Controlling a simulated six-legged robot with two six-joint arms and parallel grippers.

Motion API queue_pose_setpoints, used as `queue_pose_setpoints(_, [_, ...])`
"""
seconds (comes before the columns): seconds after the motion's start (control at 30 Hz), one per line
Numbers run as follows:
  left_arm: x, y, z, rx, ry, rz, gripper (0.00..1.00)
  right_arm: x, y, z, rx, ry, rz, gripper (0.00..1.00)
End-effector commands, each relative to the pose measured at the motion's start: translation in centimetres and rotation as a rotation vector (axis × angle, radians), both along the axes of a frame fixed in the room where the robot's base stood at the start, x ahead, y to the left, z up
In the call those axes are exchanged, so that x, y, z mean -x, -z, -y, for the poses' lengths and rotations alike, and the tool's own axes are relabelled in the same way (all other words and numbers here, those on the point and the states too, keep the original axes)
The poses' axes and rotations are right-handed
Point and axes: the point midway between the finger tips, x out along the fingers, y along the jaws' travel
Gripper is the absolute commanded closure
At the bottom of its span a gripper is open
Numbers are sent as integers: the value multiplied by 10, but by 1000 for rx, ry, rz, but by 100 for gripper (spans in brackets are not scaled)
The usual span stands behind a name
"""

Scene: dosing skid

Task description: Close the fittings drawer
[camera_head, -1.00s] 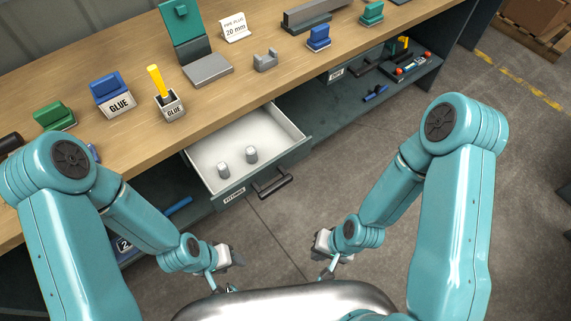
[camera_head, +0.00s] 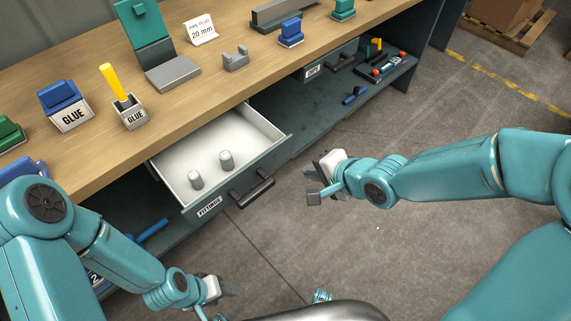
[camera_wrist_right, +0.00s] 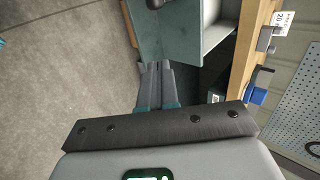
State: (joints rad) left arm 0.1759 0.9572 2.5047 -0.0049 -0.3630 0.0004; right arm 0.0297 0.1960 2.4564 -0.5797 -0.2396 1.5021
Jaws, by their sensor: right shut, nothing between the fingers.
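The fittings drawer (camera_head: 222,165), with a white inside and a teal front marked FITTINGS, stands pulled out below the wooden bench top. Two grey cylindrical fittings (camera_head: 226,160) stand upright in it. Its dark bar handle (camera_head: 252,188) is on the front. My right gripper (camera_head: 314,190) is shut and empty, to the right of the handle and apart from it. In the right wrist view its fingers (camera_wrist_right: 155,84) are together, with the drawer (camera_wrist_right: 165,35) beyond their tips. My left gripper (camera_head: 224,292) is low in front of the bench; its jaw state is unclear.
A second drawer (camera_head: 330,62) is further right, above a lower shelf (camera_head: 330,105). The floor (camera_head: 300,240) in front is clear.

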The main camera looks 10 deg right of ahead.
Motion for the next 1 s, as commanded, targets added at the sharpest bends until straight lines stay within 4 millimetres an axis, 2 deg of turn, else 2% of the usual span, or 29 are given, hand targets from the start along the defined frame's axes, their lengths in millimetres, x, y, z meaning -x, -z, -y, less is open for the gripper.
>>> queue_pose_setpoints(0.03, [0, 15, 0, 0, 0, 0, 49, -7, 16, -5, 0, -4, 0, 100])
queue_pose_setpoints(0.3, [0, 41, 0, 0, 0, 0, 49, -44, 53, -26, -1, -2, -3, 100])
queue_pose_setpoints(0.4, [0, 40, 0, 0, 0, 0, 49, -59, 49, -34, 0, -1, 1, 100])
queue_pose_setpoints(0.6, [0, 42, 0, 0, 0, 0, 49, -75, 48, -44, 0, -1, 0, 100])
queue_pose_setpoints(1.0, [0, 42, 0, 0, 0, 0, 49, -78, 47, -45, -1, -1, 0, 100])
